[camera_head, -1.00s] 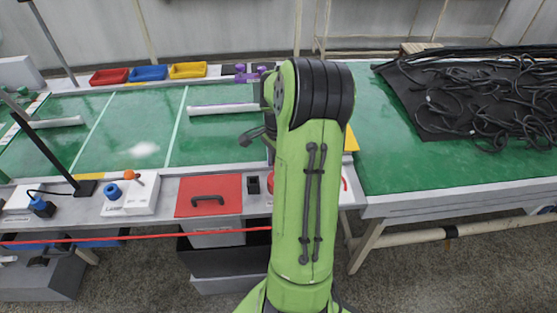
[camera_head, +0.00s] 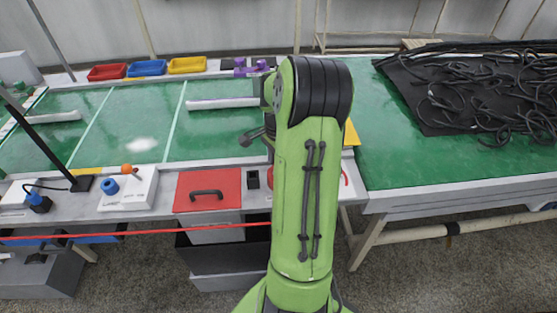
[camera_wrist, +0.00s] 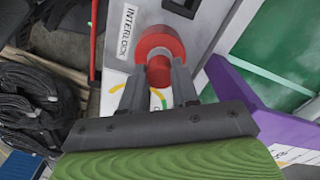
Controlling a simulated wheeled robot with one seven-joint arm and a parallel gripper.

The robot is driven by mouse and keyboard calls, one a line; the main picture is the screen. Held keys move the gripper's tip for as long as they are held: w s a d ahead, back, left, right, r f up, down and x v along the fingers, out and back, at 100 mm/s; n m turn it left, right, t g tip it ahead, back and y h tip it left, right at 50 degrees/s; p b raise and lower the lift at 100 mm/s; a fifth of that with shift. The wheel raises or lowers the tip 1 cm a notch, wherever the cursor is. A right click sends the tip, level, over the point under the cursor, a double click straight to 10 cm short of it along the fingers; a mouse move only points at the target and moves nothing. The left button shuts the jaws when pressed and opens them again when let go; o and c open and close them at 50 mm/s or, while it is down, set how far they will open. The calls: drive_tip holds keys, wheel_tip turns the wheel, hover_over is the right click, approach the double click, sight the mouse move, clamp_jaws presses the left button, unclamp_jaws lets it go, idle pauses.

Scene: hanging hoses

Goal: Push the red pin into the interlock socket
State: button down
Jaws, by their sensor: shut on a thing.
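In the wrist view, my gripper (camera_wrist: 160,76) is shut on the red pin (camera_wrist: 158,70), whose darker red stem shows between the fingertips. A wider red ring (camera_wrist: 160,41) lies just beyond the fingertips, against a pale panel (camera_wrist: 207,25) labelled INTERLOCK (camera_wrist: 127,30). The ring and fingers hide the socket, so I cannot tell how deep the pin sits. In the head view, my green arm hides the gripper, the pin and the socket.
A purple block (camera_wrist: 245,95) stands close right of my fingers in the wrist view. In the head view, a red plate with a handle (camera_head: 207,191) lies left of my arm. A red line (camera_head: 130,234) crosses the front. Black hoses (camera_head: 490,95) lie at right.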

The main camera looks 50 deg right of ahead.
drive_tip(key=shift+f+b, duration=0.35)
drive_tip(key=shift+f, duration=0.25)
drive_tip(key=c, duration=0.8)
unclamp_jaws()
wheel_tip(320, 180, up, 16)
drive_tip(key=p, duration=0.5)
drive_tip(key=shift+f, duration=0.1)
